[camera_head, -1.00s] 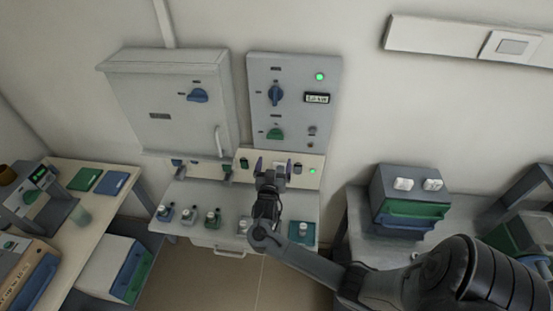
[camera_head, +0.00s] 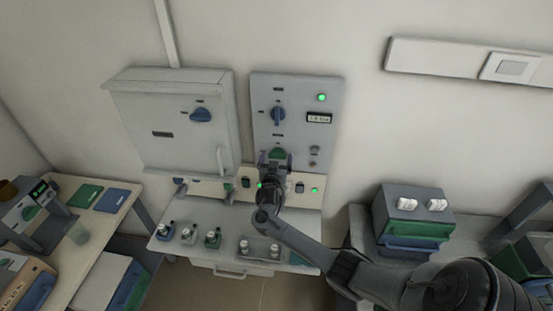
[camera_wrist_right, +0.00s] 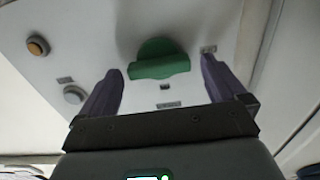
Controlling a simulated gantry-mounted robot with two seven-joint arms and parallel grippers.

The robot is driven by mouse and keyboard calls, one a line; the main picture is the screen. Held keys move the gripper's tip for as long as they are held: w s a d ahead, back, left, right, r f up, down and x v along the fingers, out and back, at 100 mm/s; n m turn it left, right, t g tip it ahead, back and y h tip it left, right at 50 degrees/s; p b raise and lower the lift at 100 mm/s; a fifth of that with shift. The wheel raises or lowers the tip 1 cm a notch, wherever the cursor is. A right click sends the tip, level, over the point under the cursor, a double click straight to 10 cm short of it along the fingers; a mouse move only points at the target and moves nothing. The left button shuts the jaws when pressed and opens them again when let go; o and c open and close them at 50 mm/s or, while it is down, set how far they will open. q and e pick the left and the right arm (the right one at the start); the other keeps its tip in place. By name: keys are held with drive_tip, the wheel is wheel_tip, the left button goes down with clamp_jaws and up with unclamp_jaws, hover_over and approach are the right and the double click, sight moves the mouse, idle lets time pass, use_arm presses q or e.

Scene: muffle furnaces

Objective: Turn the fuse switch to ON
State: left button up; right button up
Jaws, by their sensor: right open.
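The grey wall panel (camera_head: 296,101) carries a blue rotary knob (camera_head: 277,115) with an upright handle and a green knob (camera_head: 277,152) lower down. Their labels are too small to read, so I cannot tell which is the fuse switch. My right gripper (camera_head: 276,160) is in front of the green knob and partly hides it. In the right wrist view the open fingers stand on either side of the green knob (camera_wrist_right: 160,58), with nothing gripped. Contact with it cannot be told. My left gripper is out of view.
A grey cabinet (camera_head: 172,138) with another blue knob (camera_head: 201,115) hangs to the left. Below are a bench with several small bottles (camera_head: 212,238) and a lit green lamp (camera_head: 314,190). Two round buttons (camera_wrist_right: 38,46) (camera_wrist_right: 74,94) sit beside the green knob.

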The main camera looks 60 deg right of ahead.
drive_tip(key=shift+d, duration=0.1)
drive_tip(key=shift+c, duration=0.2)
drive_tip(key=c, duration=1)
